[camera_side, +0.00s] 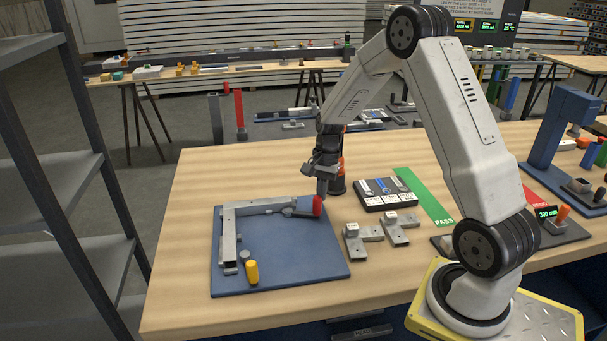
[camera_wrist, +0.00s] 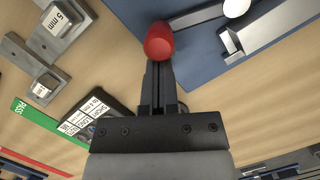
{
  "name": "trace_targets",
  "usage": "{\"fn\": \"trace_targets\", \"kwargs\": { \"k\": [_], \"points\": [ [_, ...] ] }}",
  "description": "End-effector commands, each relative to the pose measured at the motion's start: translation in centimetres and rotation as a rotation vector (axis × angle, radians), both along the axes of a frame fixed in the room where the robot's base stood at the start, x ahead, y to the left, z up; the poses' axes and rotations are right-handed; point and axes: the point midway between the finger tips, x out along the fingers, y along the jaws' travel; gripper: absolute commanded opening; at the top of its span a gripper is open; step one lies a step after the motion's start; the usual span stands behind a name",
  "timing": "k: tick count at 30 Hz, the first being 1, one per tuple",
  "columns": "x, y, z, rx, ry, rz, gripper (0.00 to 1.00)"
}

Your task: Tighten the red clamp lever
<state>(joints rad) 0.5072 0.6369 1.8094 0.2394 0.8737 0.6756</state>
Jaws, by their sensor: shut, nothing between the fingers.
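The red clamp lever (camera_side: 317,205) is at the far right corner of the blue fixture plate (camera_side: 300,262). Its red knob also shows in the wrist view (camera_wrist: 159,41), with a grey bar running to the upper right. My gripper (camera_side: 323,190) points down at the knob. In the wrist view my shut fingers (camera_wrist: 159,70) end right at the knob's edge, with nothing between them. I cannot tell whether they touch it. A grey L-shaped frame (camera_side: 229,235) lies on the plate, and the lever sits at the end of its far arm.
A yellow-handled clamp (camera_side: 251,271) stands at the plate's near left. Right of the plate are grey gauge blocks (camera_side: 356,241), a black labelled tray (camera_side: 386,193) and a green PASS strip (camera_side: 424,196). Bare wood lies left of the plate.

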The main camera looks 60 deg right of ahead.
Motion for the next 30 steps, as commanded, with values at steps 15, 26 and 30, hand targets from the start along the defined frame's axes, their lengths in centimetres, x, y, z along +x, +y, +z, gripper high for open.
{"fn": "trace_targets", "kwargs": {
  "k": [15, 26, 30],
  "points": [
    [-2.0, 3.6, 0.0, 0.001, 0.001, -0.465, 0.00],
    [-2.3, 6.6, 0.0, 0.000, 0.000, -0.806, 0.00],
    [-2.1, 7.6, 0.0, 0.000, 0.000, -0.927, 0.00]
  ]
}}
